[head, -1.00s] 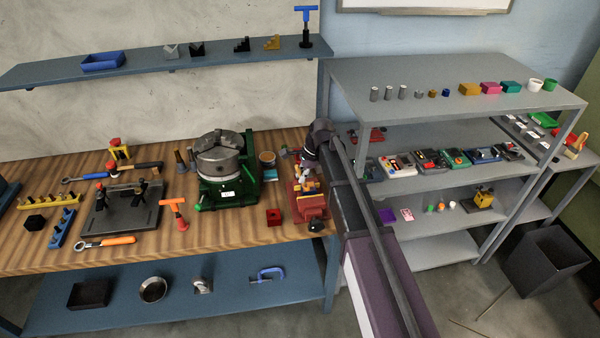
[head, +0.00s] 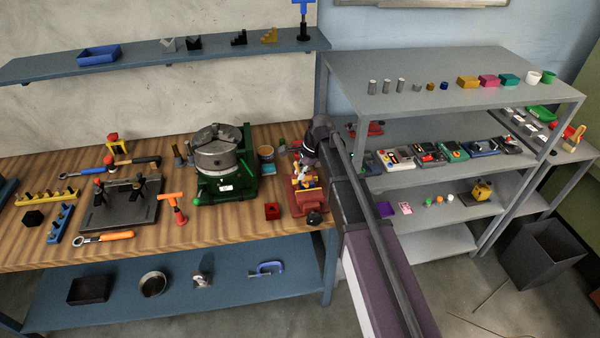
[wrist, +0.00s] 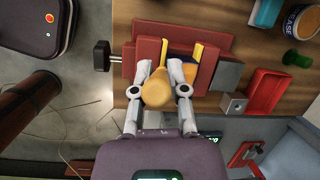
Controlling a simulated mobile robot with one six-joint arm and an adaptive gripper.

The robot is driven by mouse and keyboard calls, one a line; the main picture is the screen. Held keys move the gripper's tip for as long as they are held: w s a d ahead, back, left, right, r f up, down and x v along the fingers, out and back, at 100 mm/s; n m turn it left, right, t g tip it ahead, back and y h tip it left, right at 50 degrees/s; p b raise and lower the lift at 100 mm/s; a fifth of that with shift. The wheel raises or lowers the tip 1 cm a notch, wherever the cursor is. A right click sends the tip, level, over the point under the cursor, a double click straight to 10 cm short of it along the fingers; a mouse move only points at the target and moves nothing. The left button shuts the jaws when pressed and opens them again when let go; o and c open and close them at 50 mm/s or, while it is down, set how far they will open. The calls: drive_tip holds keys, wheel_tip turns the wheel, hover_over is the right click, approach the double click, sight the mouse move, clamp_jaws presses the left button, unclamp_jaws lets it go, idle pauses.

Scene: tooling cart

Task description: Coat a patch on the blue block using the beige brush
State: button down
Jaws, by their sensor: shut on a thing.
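My gripper (wrist: 157,92) is shut on the beige brush (wrist: 157,88), whose rounded handle end faces the wrist camera. The brush's bristles are hidden below it. In the wrist view they are over the red vise (wrist: 148,50), which has yellow jaw faces. The blue block (wrist: 190,73) seems to be between those jaws, mostly covered by the fingers and brush, with an orange-tan area beside the blue. I cannot tell whether the brush touches it. In the head view my gripper (head: 306,162) is just above the vise (head: 308,203), and the block is too small to make out.
A red open box (head: 272,211) lies left of the vise. A green-based chuck (head: 215,155) and a grease can (head: 266,155) stand further left. The vise's dark handle (wrist: 102,56) sticks out past the bench edge. A grey shelf unit (head: 450,75) stands close on the right.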

drive_tip(key=shift+w, duration=0.15)
drive_tip(key=shift+w+a, duration=0.3)
drive_tip(key=shift+w, duration=0.6)
drive_tip(key=shift+w+a, duration=0.25)
drive_tip(key=shift+w, duration=0.6)
drive_tip(key=shift+w+d, duration=0.15)
drive_tip(key=shift+d, duration=0.45)
drive_tip(key=shift+s+d, duration=0.3)
drive_tip(key=shift+s, duration=0.65)
drive_tip(key=shift+s+d, duration=0.25)
drive_tip(key=shift+s, duration=0.7)
drive_tip(key=shift+f, duration=0.15)
drive_tip(key=shift+w, duration=0.1)
